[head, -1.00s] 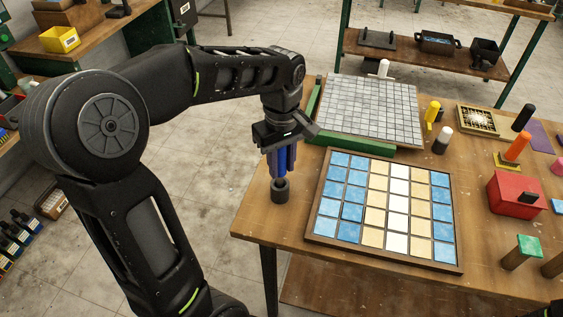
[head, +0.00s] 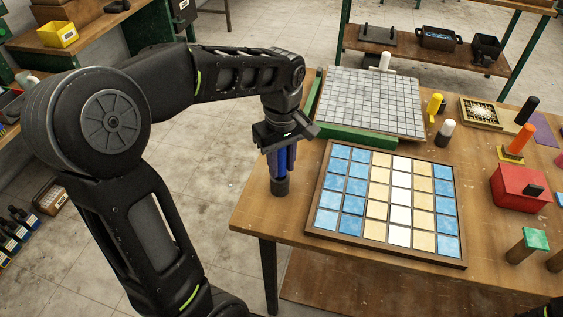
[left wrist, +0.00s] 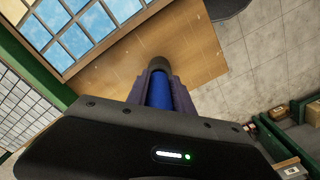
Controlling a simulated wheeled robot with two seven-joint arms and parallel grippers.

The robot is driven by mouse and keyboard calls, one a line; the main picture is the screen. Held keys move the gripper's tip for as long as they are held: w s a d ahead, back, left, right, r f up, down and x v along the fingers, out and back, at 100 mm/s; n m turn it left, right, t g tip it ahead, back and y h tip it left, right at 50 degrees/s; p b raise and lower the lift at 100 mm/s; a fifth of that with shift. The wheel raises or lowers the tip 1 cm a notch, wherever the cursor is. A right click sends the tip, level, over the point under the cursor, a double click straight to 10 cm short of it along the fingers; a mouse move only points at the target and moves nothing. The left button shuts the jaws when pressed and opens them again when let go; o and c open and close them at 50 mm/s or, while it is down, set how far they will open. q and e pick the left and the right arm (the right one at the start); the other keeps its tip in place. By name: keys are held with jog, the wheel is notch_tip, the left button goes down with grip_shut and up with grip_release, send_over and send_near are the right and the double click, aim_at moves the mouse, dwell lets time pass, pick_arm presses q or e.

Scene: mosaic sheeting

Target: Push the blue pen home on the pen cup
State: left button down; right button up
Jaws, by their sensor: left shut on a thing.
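The dark pen cup (head: 280,187) stands upright near the left edge of the wooden table, left of the tile tray. My left gripper (head: 282,164) points down over it, shut on the blue pen (head: 282,160), which is upright. The pen's lower end meets the cup's mouth; how deep it sits inside I cannot tell. In the left wrist view the blue pen (left wrist: 160,92) lies between the two fingers, with the dark cup (left wrist: 158,64) just beyond its end. My right gripper is not in view.
The framed tray (head: 312,225) of blue, cream and white tiles lies close right of the cup. A grey mosaic sheet (head: 370,100) with a green bar (head: 350,135) lies behind. A red box (head: 515,187) and several stamps stand right. Bare table surrounds the cup's front.

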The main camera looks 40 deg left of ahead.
pick_arm(q)
jog(key=c, duration=1)
grip_release()
jog(key=shift+c, duration=0.2)
notch_tip(320, 180, up, 8)
jog(key=shift+f, duration=0.1)
dwell(0.4)
